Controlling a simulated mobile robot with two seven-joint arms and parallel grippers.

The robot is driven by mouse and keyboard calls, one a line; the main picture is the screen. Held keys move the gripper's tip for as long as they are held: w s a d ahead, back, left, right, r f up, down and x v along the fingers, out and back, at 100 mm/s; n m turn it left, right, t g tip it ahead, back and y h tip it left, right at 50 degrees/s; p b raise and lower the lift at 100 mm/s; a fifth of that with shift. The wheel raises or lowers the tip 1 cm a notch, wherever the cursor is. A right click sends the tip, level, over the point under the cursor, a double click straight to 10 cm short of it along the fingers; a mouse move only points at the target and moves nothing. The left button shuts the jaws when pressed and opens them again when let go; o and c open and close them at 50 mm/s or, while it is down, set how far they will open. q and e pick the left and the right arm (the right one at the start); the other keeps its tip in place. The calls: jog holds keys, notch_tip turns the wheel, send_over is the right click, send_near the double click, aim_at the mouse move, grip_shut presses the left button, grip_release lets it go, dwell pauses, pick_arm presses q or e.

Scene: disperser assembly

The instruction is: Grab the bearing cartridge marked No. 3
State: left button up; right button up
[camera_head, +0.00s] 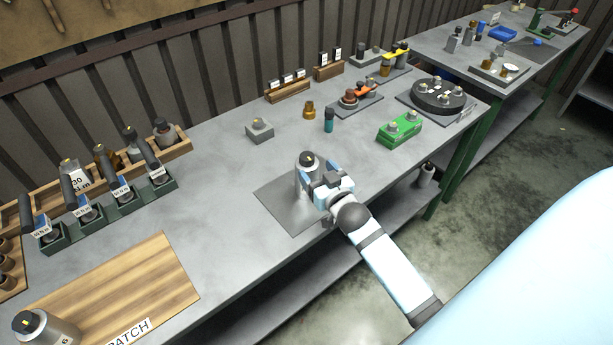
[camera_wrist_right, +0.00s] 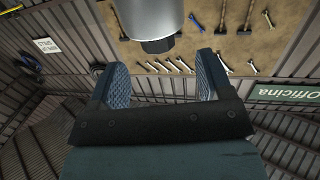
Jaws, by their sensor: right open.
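A silver cylinder (camera_head: 305,182) with a dark cap and a yellow dot stands upright on a dark mat on the bench. No number can be read on it, so I cannot tell whether it is the cartridge marked No. 3. My right gripper (camera_head: 322,182) is right beside it, on its front right side. In the right wrist view the gripper (camera_wrist_right: 166,82) is open, and a silver cylinder (camera_wrist_right: 146,15) with a black end shows at the top, just beyond the fingertips. I cannot tell whether they touch. A similar cylinder (camera_head: 48,332) stands at the bottom left, its marking partly cut off. My left gripper is not in view.
The dark mat (camera_head: 282,208) lies at the bench's front edge. A green block (camera_head: 400,130), a round black holder (camera_head: 438,97) and a small grey block (camera_head: 260,130) stand behind. Green racks (camera_head: 105,213) and a wooden board (camera_head: 130,285) are at left. Bench between is clear.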

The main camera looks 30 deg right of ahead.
aim_at(311, 162)
jog(key=w, duration=0.2)
jog(key=w+p, duration=0.1)
jog(key=w, duration=0.1)
jog(key=w+d, duration=0.1)
jog(key=w, duration=0.1)
jog(key=shift+w+f, duration=0.1)
jog(key=shift+w, duration=0.15)
grip_shut()
